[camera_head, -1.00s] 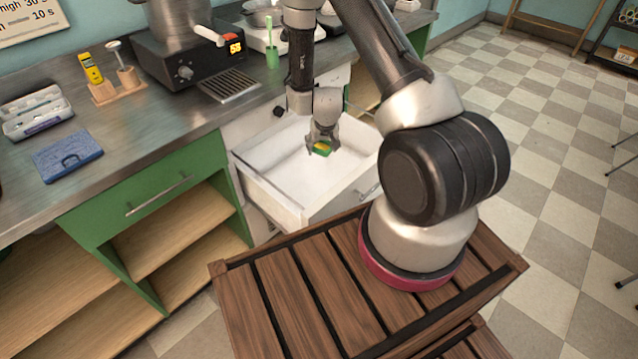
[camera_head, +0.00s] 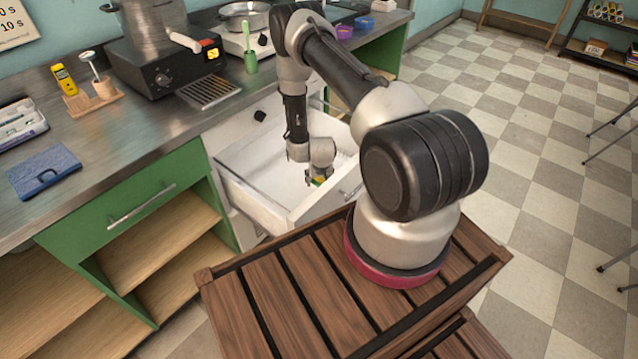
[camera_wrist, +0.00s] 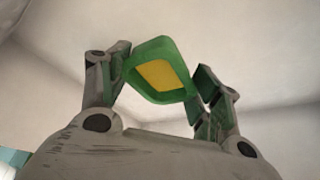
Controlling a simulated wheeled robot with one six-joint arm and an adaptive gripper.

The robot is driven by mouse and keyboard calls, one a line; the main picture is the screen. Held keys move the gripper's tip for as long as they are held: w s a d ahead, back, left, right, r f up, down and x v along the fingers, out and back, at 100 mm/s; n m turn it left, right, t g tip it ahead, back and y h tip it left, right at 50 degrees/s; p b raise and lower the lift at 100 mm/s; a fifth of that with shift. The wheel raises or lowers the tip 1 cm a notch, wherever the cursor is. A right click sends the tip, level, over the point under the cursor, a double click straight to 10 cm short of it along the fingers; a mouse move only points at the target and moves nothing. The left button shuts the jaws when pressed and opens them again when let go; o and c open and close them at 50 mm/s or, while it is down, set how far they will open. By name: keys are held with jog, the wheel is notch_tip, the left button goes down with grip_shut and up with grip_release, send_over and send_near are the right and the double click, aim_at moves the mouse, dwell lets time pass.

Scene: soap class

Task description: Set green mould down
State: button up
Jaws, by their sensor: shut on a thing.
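The green mould (camera_wrist: 182,88) has a green rim and a yellow inside (camera_wrist: 161,75). In the wrist view it sits between the fingers of my gripper (camera_wrist: 160,85), tilted, with the fingers shut on it. In the head view my gripper (camera_head: 317,181) is low inside the open white drawer (camera_head: 240,200), near its front right part. Only a small bit of the mould (camera_head: 318,180) shows there, the rest hidden by my gripper. I cannot tell whether the mould touches the drawer floor.
The drawer's floor (camera_head: 262,165) looks bare left of my gripper. A purple cup (camera_head: 344,32) stands farther back.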

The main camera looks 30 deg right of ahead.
aim_at(319, 184)
jog(key=shift+f, duration=1.3)
jog(key=shift+f, duration=0.6)
jog(key=o, duration=1)
